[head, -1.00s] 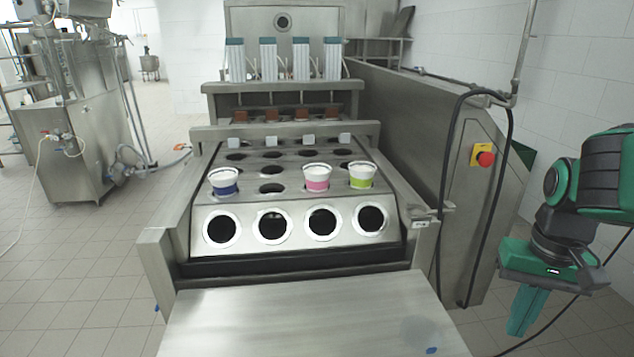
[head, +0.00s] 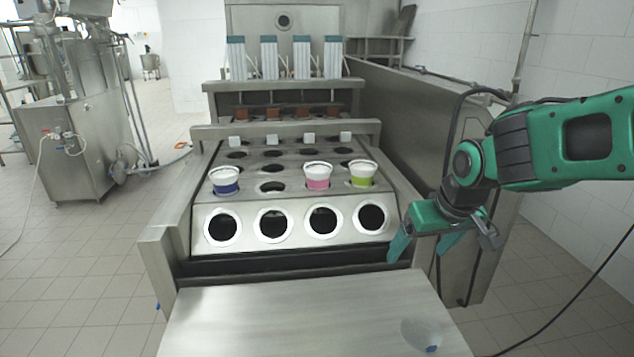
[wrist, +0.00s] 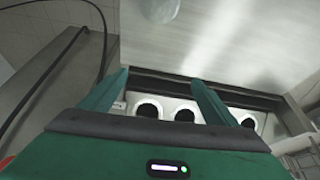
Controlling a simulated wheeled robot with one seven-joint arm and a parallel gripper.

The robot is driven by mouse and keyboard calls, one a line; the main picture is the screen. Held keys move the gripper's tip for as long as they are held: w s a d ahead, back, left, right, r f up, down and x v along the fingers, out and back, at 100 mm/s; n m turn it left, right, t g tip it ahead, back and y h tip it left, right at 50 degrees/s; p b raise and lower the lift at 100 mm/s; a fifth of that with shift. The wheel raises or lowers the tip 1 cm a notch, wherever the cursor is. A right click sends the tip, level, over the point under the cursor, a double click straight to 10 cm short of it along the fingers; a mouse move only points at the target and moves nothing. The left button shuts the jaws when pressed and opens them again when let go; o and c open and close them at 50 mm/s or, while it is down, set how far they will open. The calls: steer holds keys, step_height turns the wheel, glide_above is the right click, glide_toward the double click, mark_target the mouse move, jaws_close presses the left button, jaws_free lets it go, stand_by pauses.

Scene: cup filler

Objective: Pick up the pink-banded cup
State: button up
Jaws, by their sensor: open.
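The pink-banded cup (head: 317,176) is white with a pink band and sits upright in a hole of the machine's top plate, in the row nearest me. A blue-banded cup (head: 225,181) sits to its left, past an empty hole, and a green-banded cup (head: 362,174) sits just to its right. My gripper (head: 422,247) is open and empty at the machine's front right corner, lower than the cups and to their right. In the wrist view my two fingers (wrist: 155,82) are spread apart. No cup shows in the wrist view.
The sloped front has several round openings (head: 273,225), also seen in the wrist view (wrist: 184,115). A steel side wall (head: 410,120) rises on the right. Filling nozzles (head: 285,60) stand behind.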

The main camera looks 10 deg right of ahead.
steer(key=w+a+n+t+y, duration=0.2)
steer(key=w+a, duration=0.2)
steer(key=w, duration=0.4)
steer(key=w+a+n+t+y, duration=0.15)
steer(key=w+a, duration=0.25)
steer(key=w, duration=0.5)
steer(key=n+t+y, duration=0.2)
steer(key=t+y, duration=0.1)
steer(key=t, duration=0.1)
glide_toward(325, 179)
steer(key=x, duration=0.3)
steer(key=shift+w+a+f, duration=0.15)
steer(key=shift+a, duration=0.05)
steer(key=x, duration=0.5)
steer(key=shift+w+d+r+x, duration=0.1)
steer(key=shift+x, duration=1.35)
steer(key=shift+w+d+r+x, duration=0.1)
steer(key=shift+w+d+x, duration=0.05)
steer(key=shift+x, duration=1.25)
steer(key=shift+c, duration=0.4)
steer(key=c, duration=1.3)
steer(key=shift+r, duration=0.1)
